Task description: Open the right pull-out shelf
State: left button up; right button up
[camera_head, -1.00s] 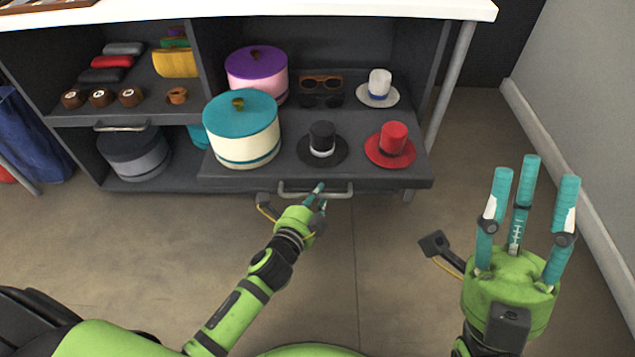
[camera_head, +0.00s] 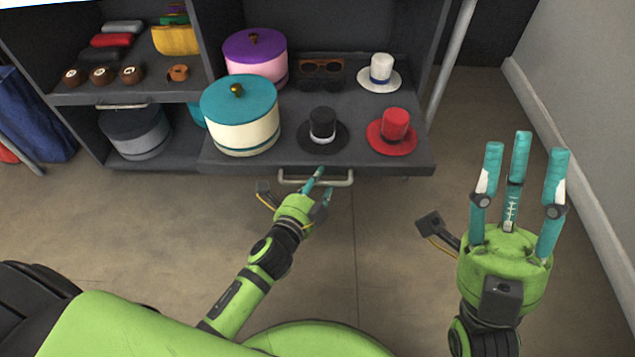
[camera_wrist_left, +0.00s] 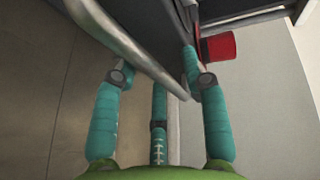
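The right pull-out shelf (camera_head: 270,163) is a dark grey board that juts out of the cabinet's right bay. Its pale metal bar handle (camera_head: 289,180) runs along the front; it also crosses the left wrist view (camera_wrist_left: 135,48). My left gripper (camera_head: 322,182) is at the handle's right half, with its teal fingers bent around the bar. In the left wrist view the bar passes between the fingers (camera_wrist_left: 158,80), and the left fingertip is hidden behind it. My right gripper (camera_head: 521,150) is open and empty, fingers up, to the right of the shelf.
On the shelf stand a teal-lidded box (camera_head: 240,115), a purple-lidded box (camera_head: 255,58), sunglasses (camera_head: 321,67), and black (camera_head: 322,125), red (camera_head: 395,125) and white (camera_head: 380,70) hats. A metal leg (camera_head: 452,60) stands at right. Floor in front is clear.

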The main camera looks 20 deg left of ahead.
pick_arm(q)
jog(key=v, duration=1.2)
dwell(0.4)
